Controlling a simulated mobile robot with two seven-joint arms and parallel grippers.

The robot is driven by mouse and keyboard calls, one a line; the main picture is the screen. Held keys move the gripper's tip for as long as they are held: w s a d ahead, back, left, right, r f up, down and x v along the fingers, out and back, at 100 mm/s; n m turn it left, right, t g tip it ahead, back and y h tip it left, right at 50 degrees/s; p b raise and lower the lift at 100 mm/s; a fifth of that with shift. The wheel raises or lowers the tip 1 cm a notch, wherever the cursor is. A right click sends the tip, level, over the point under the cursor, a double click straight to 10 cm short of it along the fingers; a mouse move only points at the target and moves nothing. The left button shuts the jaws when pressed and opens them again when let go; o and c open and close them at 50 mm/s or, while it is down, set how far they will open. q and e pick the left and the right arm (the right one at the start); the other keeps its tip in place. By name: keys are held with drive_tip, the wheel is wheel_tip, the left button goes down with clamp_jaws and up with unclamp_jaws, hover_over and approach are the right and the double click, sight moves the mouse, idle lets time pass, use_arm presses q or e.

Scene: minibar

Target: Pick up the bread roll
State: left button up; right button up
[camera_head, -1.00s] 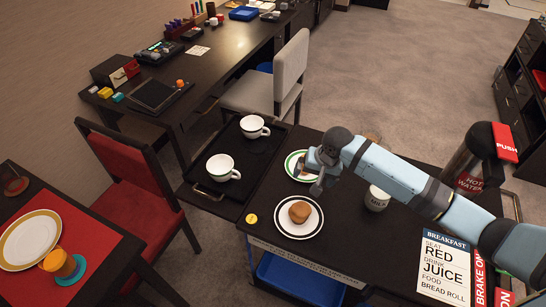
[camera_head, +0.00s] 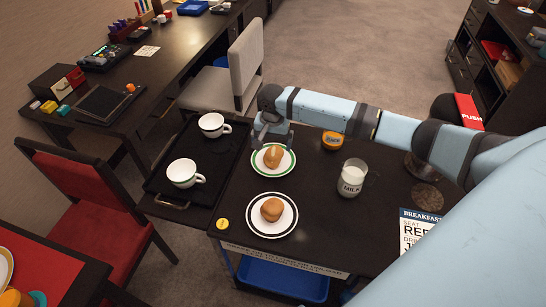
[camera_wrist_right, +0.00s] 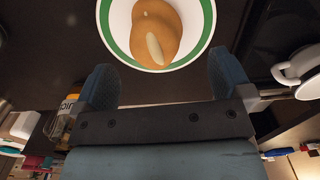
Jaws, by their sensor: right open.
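The bread roll (camera_head: 273,157), golden with a pale slit on top, sits on a green-rimmed plate (camera_head: 257,167) on the dark cart top. In the right wrist view the roll (camera_wrist_right: 156,30) lies just beyond my fingertips, on the same plate (camera_wrist_right: 114,38). My right gripper (camera_head: 272,137) is at the plate's far side, open, with nothing between its fingers (camera_wrist_right: 163,78). It does not visibly touch the roll. My left gripper is not in view.
A round brown bun (camera_head: 271,208) sits on a black-rimmed plate (camera_head: 254,224) nearer me. A milk jug (camera_head: 351,178) stands to the right. Two white cups (camera_head: 213,125) (camera_head: 183,173) stand on a black tray (camera_head: 155,183) at left. A menu card (camera_head: 418,229) is at right.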

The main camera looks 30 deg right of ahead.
sight(273, 152)
drive_tip(key=f, duration=0.5)
drive_tip(key=shift+s+f, duration=0.15)
drive_tip(key=shift+s, duration=0.15)
drive_tip(key=c, duration=1)
